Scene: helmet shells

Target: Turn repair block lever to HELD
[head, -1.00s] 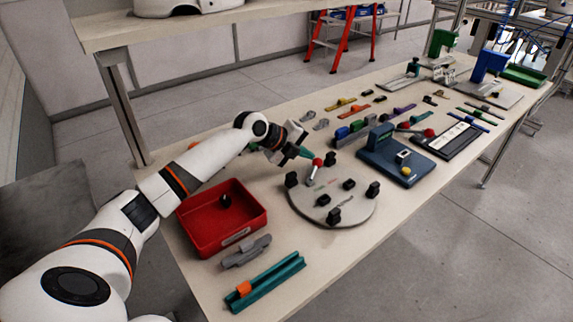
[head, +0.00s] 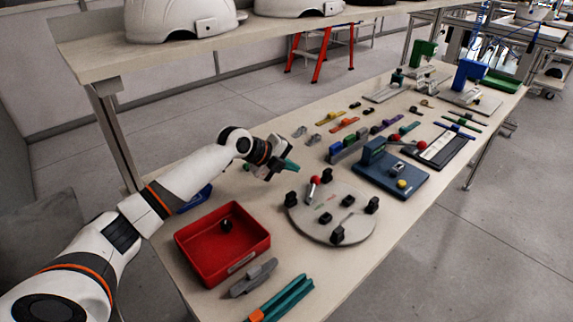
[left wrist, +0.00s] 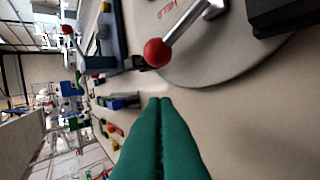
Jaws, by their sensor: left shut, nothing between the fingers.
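The lever (head: 311,190) is a short silver rod with a red ball knob (head: 314,180). It stands on a round grey plate (head: 350,230), near the plate's far left edge. In the left wrist view the red knob (left wrist: 157,52) is at the upper middle, and red lettering reading HELD (left wrist: 180,14) lies beside the rod. My left gripper (head: 295,166) has teal fingers, shut and empty, just beyond and left of the knob, apart from it. Its fingertips (left wrist: 160,100) show below the knob in the wrist view. My right gripper is not in view.
Several black blocks (head: 372,204) stand on the plate. A red bin (head: 222,243) is to the left, with a grey part (head: 253,278) in front. A blue fixture (head: 395,172) with a yellow knob is to the right. A shelf with white helmet shells (head: 180,18) is above.

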